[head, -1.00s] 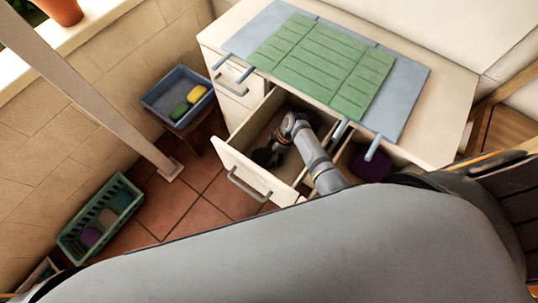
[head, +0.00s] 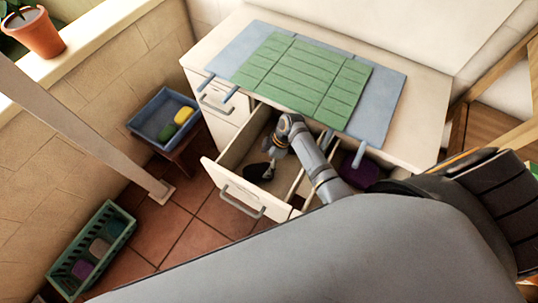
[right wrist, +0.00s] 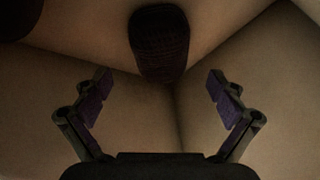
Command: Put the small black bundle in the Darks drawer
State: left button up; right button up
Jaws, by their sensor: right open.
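The small black bundle (head: 257,171) lies inside the open drawer (head: 228,187) of the white cabinet. In the right wrist view the bundle (right wrist: 159,45) shows as a dark, ribbed, rounded roll ahead of the fingers. My right gripper (head: 269,166) reaches down into this drawer from above. In the wrist view its fingers (right wrist: 160,88) stand wide apart with nothing between them, and the bundle lies beyond them, apart from the pads. I cannot read any label on the drawer. My left gripper is out of view.
A second open compartment holding a purple bundle (head: 362,177) lies to the right. A green mat (head: 300,75) covers the cabinet top. A blue tub (head: 150,128) stands on a stool, and a green basket (head: 62,270) on the floor at left. A pale post (head: 90,125) stands nearby.

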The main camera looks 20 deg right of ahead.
jog(key=v, duration=0.5)
jog(key=shift+d+r, duration=0.15)
jog(key=shift+r, duration=0.05)
